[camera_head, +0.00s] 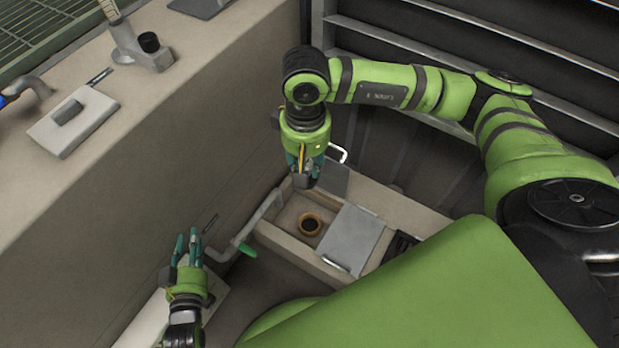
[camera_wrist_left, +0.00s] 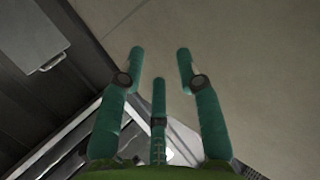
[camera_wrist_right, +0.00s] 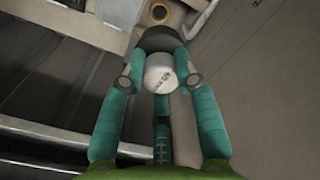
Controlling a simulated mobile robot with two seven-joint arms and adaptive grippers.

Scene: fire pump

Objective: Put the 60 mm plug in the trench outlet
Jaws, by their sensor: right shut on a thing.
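My right gripper (camera_head: 304,172) is shut on a dark plug (camera_head: 304,183) and holds it above the trench, just behind the outlet in the head view. The plug also shows in the right wrist view (camera_wrist_right: 169,38) between the fingers, with a white round face bearing print too small to read surely. The trench outlet (camera_head: 310,224) is an orange-brown ring with a dark hole in the trench floor. It shows partly beyond the plug in the right wrist view (camera_wrist_right: 158,12); plug and outlet are apart. My left gripper (camera_head: 188,245) is open and empty, left of the trench.
A grey cover plate (camera_head: 353,239) lies over the trench's right part. Another dark plate (camera_head: 333,180) stands behind the outlet. The ledge at left carries a grey lidded plate (camera_head: 74,122) and a fitting (camera_head: 141,48).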

